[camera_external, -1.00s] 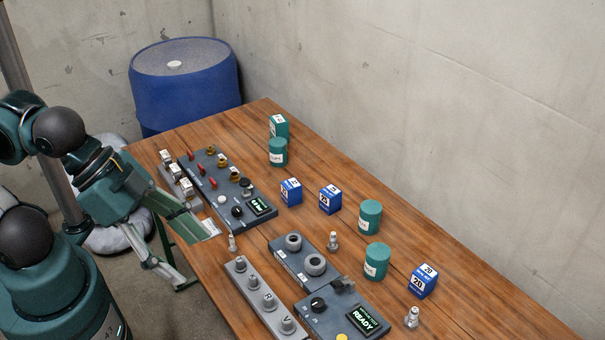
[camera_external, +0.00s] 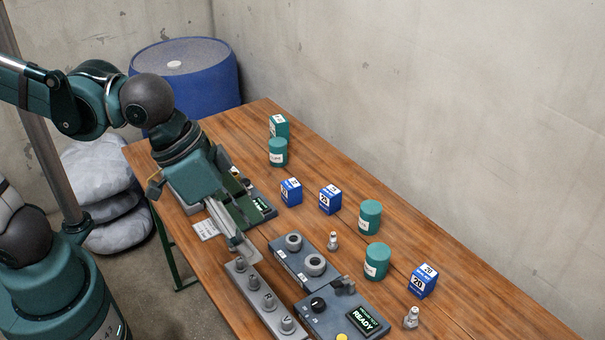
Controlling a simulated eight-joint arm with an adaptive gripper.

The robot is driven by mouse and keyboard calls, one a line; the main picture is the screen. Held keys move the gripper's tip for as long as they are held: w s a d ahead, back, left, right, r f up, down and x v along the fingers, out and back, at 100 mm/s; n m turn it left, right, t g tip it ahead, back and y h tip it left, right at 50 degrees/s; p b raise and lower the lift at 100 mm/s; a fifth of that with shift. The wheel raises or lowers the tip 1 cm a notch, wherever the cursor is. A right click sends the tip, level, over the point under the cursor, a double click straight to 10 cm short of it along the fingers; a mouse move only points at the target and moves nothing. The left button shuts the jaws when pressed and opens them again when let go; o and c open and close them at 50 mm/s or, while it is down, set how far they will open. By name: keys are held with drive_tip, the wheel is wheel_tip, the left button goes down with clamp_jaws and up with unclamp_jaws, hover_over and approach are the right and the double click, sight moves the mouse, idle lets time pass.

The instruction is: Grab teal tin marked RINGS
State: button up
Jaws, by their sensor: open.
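Several teal tins stand on the wooden table, and their labels are too small to read surely. A round teal tin (camera_external: 278,152) stands toward the back, with a boxier teal tin (camera_external: 280,126) just behind it. Two more round teal tins stand at the right, one (camera_external: 370,217) farther and one (camera_external: 377,261) nearer; the nearer one shows a pale label. I cannot tell which is marked RINGS. My gripper (camera_external: 241,247) is open and empty, pointing down over the table's left part, to the left of all the tins and apart from them.
Blue boxes (camera_external: 330,199) stand between the tins. Grey fixtures (camera_external: 292,262) and a panel reading READY (camera_external: 345,315) lie along the near side. Small metal fittings (camera_external: 333,240) stand upright. A concrete wall (camera_external: 450,120) bounds the right. The table's back right strip is clear.

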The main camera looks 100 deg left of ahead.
drive_tip(key=w+a+f+n+g, duration=0.1)
drive_tip(key=w+a+f+n, duration=0.25)
drive_tip(key=w+a, duration=0.45)
drive_tip(key=n+g, duration=0.4)
drive_tip(key=n, duration=0.5)
approach(379, 251)
drive_tip(key=shift+m+h, duration=0.25)
drive_tip(key=shift+h, duration=0.05)
wheel_tip(379, 251, down, 6)
drive_tip(key=shift+f+p, duration=0.1)
drive_tip(key=shift+p, duration=0.2)
drive_tip(key=shift+w+a+f, duration=0.1)
drive_tip(key=shift+a+f, duration=0.2)
drive_tip(key=shift+f, duration=0.05)
drive_tip(key=shift+f, duration=1.3)
drive_tip(key=shift+f+b, duration=0.6)
drive_tip(key=shift+f, duration=2)
